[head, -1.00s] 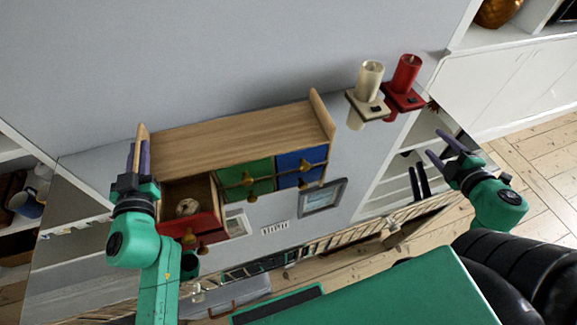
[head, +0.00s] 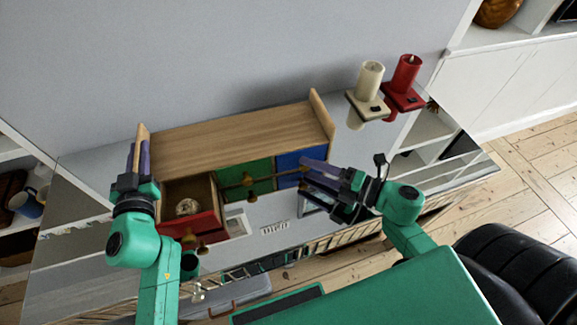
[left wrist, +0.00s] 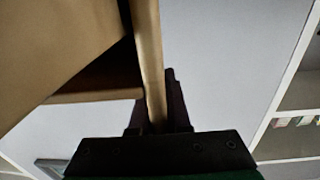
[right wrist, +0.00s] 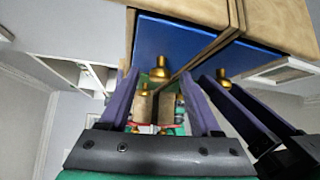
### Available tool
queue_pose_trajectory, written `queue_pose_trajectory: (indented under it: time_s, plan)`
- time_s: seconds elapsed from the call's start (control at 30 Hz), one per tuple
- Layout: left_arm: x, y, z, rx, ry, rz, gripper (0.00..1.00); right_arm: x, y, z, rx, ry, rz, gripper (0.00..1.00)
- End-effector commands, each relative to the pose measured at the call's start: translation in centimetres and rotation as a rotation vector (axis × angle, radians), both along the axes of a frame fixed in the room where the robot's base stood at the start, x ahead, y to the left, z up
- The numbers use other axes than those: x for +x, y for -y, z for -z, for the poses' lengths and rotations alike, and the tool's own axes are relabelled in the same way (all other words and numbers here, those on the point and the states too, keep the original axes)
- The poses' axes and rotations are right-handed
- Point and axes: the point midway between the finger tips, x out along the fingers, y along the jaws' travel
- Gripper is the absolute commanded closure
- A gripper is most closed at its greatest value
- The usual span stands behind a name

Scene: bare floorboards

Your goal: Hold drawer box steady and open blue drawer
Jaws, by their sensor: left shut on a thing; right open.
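The wooden drawer box (head: 235,135) stands on a glossy table. My left gripper (head: 138,158) is shut on its left side panel; the left wrist view shows the panel (left wrist: 150,60) between the fingers. The blue drawer (head: 289,163) is at the right end and looks shut. My right gripper (head: 308,172) is open in front of it, its fingers partly hiding the front. In the right wrist view, the blue front (right wrist: 185,45) lies ahead and a brass knob (right wrist: 158,70) shows between the open fingers. I cannot tell whether they touch it.
The green drawer (head: 246,178) beside it is shut. A cream candle (head: 369,80) and a red candle (head: 405,75) stand on holders right of the box.

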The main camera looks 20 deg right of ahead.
Motion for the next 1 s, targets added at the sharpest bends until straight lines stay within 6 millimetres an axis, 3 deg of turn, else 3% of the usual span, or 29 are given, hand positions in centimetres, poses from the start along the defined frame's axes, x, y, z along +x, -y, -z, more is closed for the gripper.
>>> queue_pose_trajectory:
  time_s: [0.27,0.37,0.43,0.47,1.0]
  plan:
    - [0.01,-0.03,-0.01,0.0,0.0,-0.001,1.0,0.43,-0.37,0.11,0.0,-0.001,0.0,0.36]
    - [0.01,-0.03,-0.01,0.0,0.0,-0.001,1.0,0.42,-0.36,0.11,0.0,-0.001,0.0,0.66]
    - [0.01,-0.03,-0.01,0.0,0.0,-0.001,1.0,0.41,-0.35,0.1,0.0,-0.001,0.0,0.93]
    - [0.01,-0.03,-0.01,0.0,0.0,-0.001,1.0,0.41,-0.35,0.1,0.0,-0.001,0.0,1.0]
    - [0.01,-0.06,-0.01,0.0,0.0,-0.002,1.0,0.41,-0.31,0.12,0.0,-0.001,0.001,1.0]
